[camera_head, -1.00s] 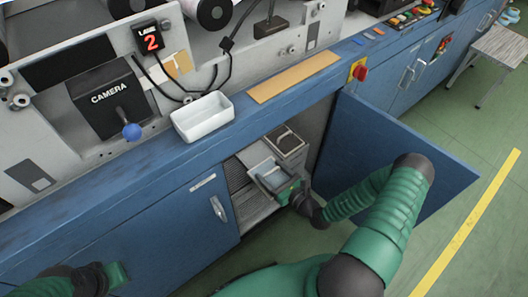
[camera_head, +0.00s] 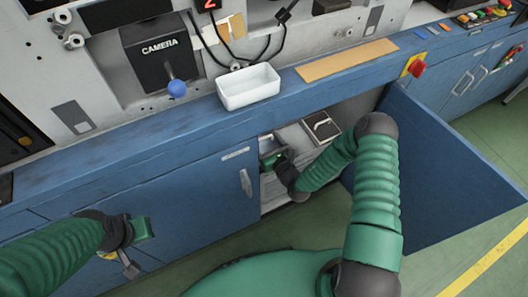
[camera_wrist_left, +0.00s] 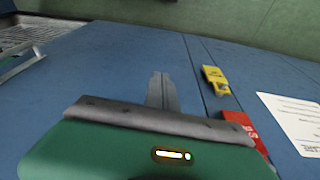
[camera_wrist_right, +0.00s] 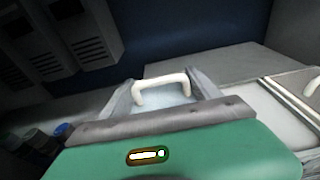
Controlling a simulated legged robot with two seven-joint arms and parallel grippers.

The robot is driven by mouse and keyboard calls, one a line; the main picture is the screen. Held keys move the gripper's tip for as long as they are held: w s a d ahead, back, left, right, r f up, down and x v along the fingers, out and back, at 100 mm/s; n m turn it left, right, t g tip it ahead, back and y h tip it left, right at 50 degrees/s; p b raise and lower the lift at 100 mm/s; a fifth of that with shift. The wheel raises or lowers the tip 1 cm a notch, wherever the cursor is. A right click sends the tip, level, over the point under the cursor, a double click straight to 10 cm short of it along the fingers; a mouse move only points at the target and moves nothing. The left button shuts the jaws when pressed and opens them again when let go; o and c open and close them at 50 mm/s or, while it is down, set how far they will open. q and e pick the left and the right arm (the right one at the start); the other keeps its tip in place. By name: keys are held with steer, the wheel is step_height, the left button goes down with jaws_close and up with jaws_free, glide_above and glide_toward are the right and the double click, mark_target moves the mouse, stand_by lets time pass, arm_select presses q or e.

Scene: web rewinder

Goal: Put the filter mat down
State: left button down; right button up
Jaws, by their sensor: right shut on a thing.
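The filter mat (camera_wrist_right: 168,98) is a pale bluish piece with a white handle (camera_wrist_right: 162,82), seen in the right wrist view. My right gripper (camera_wrist_right: 165,92) is shut on it, with one finger on each side. In the head view my right gripper (camera_head: 271,154) is inside the open cabinet, and the mat is mostly hidden there. I cannot tell whether the mat touches the surface below. My left gripper (camera_head: 128,264) is in front of the blue cabinet doors. In the left wrist view its fingers (camera_wrist_left: 162,88) are together and empty.
A case with a handle (camera_head: 321,125) sits to the right in the cabinet. The open blue door (camera_head: 440,170) stands right of my right arm. A white tray (camera_head: 248,86) is on the ledge above. In the right wrist view, dark bottles (camera_wrist_right: 38,145) stand at left.

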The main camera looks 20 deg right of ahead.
mark_target(264, 148)
step_height(264, 148, down, 6)
steer(key=b, duration=0.2)
steer(key=shift+r+b, duration=0.1)
steer(key=shift+b, duration=0.2)
steer(key=shift+r, duration=0.15)
steer(key=o, duration=1.4)
steer(key=shift+o, duration=0.2)
steer(key=shift+s+r, duration=0.1)
steer(key=shift+s, duration=0.1)
steer(key=s+d+r+p, duration=0.1)
steer(key=s+p, duration=0.3)
steer(key=s, duration=0.7)
steer(key=shift+s+r+p, duration=0.25)
steer(key=shift+r+p, duration=0.05)
steer(key=shift+p, duration=0.05)
